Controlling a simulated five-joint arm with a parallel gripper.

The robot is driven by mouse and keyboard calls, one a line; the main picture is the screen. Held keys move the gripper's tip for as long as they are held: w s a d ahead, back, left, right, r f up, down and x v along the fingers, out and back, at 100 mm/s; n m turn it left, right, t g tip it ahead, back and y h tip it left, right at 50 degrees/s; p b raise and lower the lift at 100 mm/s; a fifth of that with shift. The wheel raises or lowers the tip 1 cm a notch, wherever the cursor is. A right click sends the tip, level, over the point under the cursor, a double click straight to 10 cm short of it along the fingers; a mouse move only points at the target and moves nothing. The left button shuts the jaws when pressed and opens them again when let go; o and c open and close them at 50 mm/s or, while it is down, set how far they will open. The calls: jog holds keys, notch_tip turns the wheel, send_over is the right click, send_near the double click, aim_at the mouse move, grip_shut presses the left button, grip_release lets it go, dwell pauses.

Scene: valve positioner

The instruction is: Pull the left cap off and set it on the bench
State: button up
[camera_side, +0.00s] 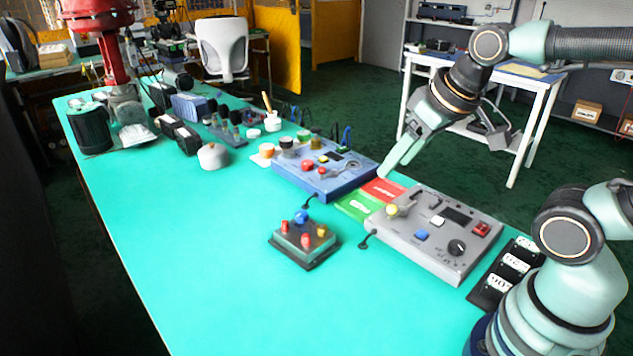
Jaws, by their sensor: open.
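My gripper (444,160) is open and empty, held above the right end of the blue control box (345,182). I cannot tell for certain which piece is the left cap. The green bench (200,250) has bare surface in front of the box.
A small box with blue, red and yellow knobs (304,240) sits in front. A grey control box (425,250) with a lever stands to the right. Red (383,190) and green (352,207) cards lie between the control boxes. The left front bench is clear.

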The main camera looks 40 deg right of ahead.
jog(key=shift+w, duration=0.1)
jog(key=shift+c, duration=0.2)
jog(key=n+g, duration=0.6)
jog(key=n, duration=1.8)
send_over(306, 235)
notch_tip(306, 235, down, 8)
jog(key=shift+m, duration=0.3)
notch_tip(306, 235, down, 12)
jog(key=shift+r, duration=0.1)
grip_shut()
